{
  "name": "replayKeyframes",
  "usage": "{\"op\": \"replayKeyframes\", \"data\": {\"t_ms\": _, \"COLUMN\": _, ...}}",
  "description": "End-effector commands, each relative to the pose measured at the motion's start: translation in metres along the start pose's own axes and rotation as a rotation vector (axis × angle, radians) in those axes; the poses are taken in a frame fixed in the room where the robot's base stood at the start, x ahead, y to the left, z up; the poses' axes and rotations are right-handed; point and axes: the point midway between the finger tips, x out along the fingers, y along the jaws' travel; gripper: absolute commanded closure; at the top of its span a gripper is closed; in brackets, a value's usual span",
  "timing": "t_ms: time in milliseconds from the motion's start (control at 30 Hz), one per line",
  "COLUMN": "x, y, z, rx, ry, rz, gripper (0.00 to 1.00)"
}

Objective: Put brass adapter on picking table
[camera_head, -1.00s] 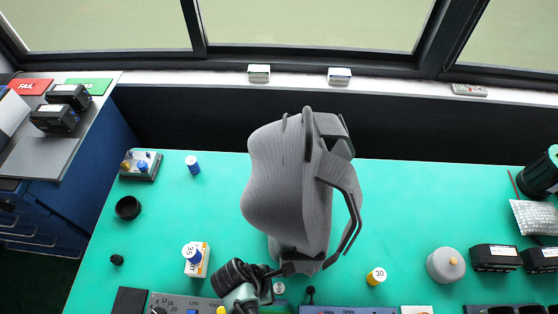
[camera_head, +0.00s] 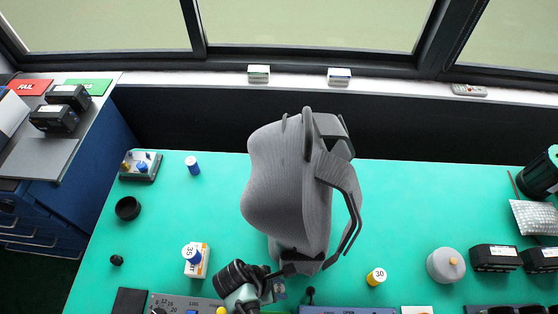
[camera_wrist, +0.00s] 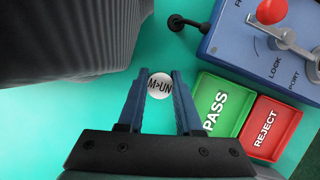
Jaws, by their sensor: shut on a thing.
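My gripper (camera_wrist: 159,80) is shut on a small round thing with a white top marked "M>UN" (camera_wrist: 159,88). It sits between the blue fingertips, above or on the green surface; I cannot tell which. I take it as the brass adapter, but only its white top shows, and no brass colour is visible. The large green table (camera_head: 420,225) lies under these things. No surface carries a mark naming it the picking table.
A grey-topped side bench (camera_head: 50,155) stands left. The green table's right-centre is clear.

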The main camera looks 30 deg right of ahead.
Motion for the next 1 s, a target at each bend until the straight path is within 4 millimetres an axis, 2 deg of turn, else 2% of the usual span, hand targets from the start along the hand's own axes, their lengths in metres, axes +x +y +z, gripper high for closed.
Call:
{"op": "replayKeyframes", "data": {"t_ms": 333, "x": -0.008, "y": -0.004, "z": 0.002, "rx": 0.000, "ry": 0.000, "rz": 0.002, "gripper": 1.00}}
{"op": "replayKeyframes", "data": {"t_ms": 700, "x": -0.066, "y": -0.003, "z": 0.026, "rx": 0.001, "ry": 0.001, "rz": 0.003, "gripper": 1.00}}
{"op": "replayKeyframes", "data": {"t_ms": 867, "x": -0.067, "y": -0.038, "z": 0.017, "rx": -0.005, "ry": -0.001, "rz": -0.002, "gripper": 1.00}}
{"op": "replayKeyframes", "data": {"t_ms": 1000, "x": -0.070, "y": -0.073, "z": 0.008, "rx": -0.007, "ry": -0.001, "rz": -0.002, "gripper": 1.00}}
